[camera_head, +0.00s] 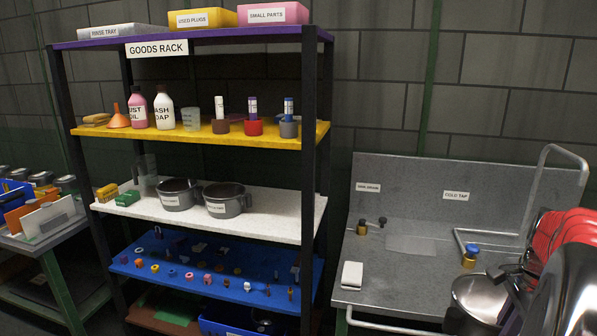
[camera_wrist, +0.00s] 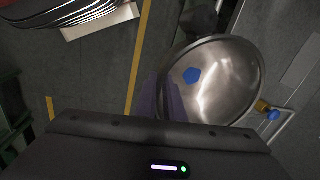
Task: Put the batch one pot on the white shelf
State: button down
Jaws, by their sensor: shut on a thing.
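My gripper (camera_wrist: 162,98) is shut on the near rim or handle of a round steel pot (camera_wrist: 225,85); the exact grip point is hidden. The pot is open-topped with a blue five-sided mark inside. In the head view the steel pot (camera_head: 478,298) is at the lower right, in front of the metal sink unit, partly cut off and with no readable label. The white shelf (camera_head: 270,206) is the middle level of the goods rack, left of my gripper. Two grey pots stand on it, a left pot (camera_head: 177,200) and a right pot (camera_head: 226,207), with labels too small to read.
A clear jug (camera_head: 146,180) and a green box (camera_head: 127,198) stand at the shelf's left. The right end of the shelf is bare. A black rack post (camera_head: 308,150) stands at its front right. The sink unit (camera_head: 400,275) carries a blue-topped tap (camera_head: 470,255).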

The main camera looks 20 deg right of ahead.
jog(key=n, duration=0.2)
jog(key=w+n, duration=0.1)
jog(key=shift+d+r, duration=0.25)
jog(key=shift+d, duration=0.15)
jog(key=w+a+f+n+y, duration=0.1)
jog(key=w+a+f+n, duration=0.2)
jog(key=w+a+n, duration=0.6)
jog(key=w+a+f+n+y, duration=0.1)
jog(key=w+a+f+n, duration=0.4)
jog(key=w, duration=0.6)
jog(key=w+a+f+n, duration=0.2)
jog(key=a, duration=0.6)
jog(key=w+a+f+n+g, duration=0.1)
jog(key=w+a+f+n, duration=0.1)
jog(key=a, duration=0.7)
jog(key=w+a+f+n, duration=0.1)
jog(key=w+a, duration=0.1)
jog(key=a, duration=0.6)
jog(key=shift+w+a+f+n, duration=0.2)
jog(key=shift+w+f+n, duration=0.2)
jog(key=shift+a, duration=0.1)
